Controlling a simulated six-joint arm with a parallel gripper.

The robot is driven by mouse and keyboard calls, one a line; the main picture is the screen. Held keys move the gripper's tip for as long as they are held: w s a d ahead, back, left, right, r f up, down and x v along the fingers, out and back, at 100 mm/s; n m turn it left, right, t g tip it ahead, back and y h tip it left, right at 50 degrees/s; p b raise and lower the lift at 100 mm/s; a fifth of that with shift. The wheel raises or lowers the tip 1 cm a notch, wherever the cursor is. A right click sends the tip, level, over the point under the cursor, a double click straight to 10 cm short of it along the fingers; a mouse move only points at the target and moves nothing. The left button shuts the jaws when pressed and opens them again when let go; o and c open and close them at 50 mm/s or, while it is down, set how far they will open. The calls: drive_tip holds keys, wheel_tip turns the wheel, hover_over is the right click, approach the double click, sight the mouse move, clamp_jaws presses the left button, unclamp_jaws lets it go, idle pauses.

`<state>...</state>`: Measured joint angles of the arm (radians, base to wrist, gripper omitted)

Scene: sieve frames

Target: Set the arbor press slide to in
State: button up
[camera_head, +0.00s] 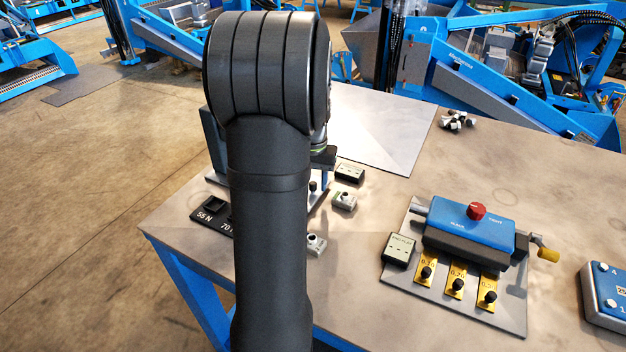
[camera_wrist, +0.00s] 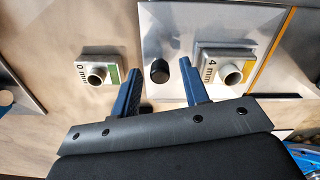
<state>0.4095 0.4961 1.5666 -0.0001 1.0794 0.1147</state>
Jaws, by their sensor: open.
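The arbor press is mostly hidden behind my arm in the head view. A dark blue-grey part (camera_head: 212,132) shows left of my arm, and a small black knob (camera_head: 312,187) shows right of it. In the wrist view a black knob (camera_wrist: 158,71) stands on a pale plate (camera_wrist: 165,30). My gripper (camera_wrist: 159,66) is open, with one blue finger on each side of that knob in the picture. I cannot tell whether the fingers touch it. The slide's position cannot be told.
In the wrist view a "4 mm" block (camera_wrist: 234,60) is close to the right finger and a "0 mm" block (camera_wrist: 101,60) lies left.

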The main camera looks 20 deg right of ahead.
clamp_jaws()
drive_tip(key=w+a, duration=0.6)
idle(0.3)
unclamp_jaws()
drive_tip(key=shift+s, duration=0.1)
wheel_tip(320, 180, up, 18)
drive_tip(key=shift+f, duration=0.2)
idle(0.3)
